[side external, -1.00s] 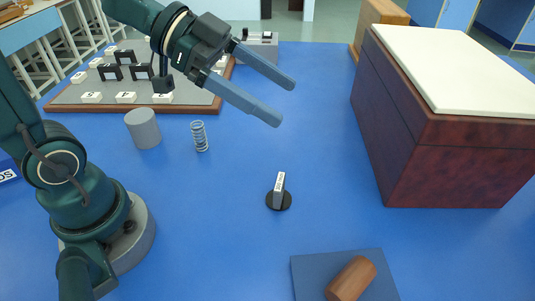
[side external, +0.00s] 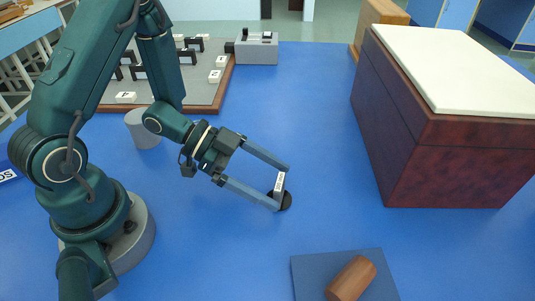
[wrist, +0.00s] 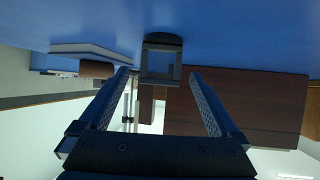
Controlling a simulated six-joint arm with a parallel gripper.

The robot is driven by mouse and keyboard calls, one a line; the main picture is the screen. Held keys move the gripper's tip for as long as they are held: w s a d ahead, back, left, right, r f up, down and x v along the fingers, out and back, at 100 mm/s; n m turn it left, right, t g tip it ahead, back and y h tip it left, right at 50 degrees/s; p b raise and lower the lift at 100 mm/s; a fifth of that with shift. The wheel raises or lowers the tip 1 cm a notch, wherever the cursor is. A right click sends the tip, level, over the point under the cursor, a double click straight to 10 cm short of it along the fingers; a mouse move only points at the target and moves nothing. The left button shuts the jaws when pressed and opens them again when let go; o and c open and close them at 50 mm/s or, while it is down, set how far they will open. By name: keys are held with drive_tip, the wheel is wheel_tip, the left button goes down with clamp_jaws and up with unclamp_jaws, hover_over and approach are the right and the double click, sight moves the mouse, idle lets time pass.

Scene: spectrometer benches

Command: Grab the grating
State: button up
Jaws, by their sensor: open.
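The grating is a small upright plate with a white label, standing on a round black base (side external: 285,201); its plate (side external: 280,182) is on the blue table near the middle of the side view. In the wrist view the grating (wrist: 161,62) shows upside down as a square dark frame with a paler centre. My gripper (side external: 282,189) is open and low, its two long fingers reaching to either side of the grating's plate. In the wrist view the grating lies between the fingertips (wrist: 160,73), with a gap visible on each side.
A large dark red box with a white top (side external: 450,68) stands at the right. A brown cylinder (side external: 351,278) lies on a blue pad (side external: 310,270) in front. A grey cylinder (side external: 140,130), a board of labelled pieces (side external: 205,92) and a grey device (side external: 257,52) are behind my arm.

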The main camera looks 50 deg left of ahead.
sight(283, 188)
drive_tip(key=shift+x, duration=2.65)
drive_tip(key=shift+a+f, duration=0.1)
drive_tip(key=shift+f, duration=0.05)
drive_tip(key=c, duration=1.5)
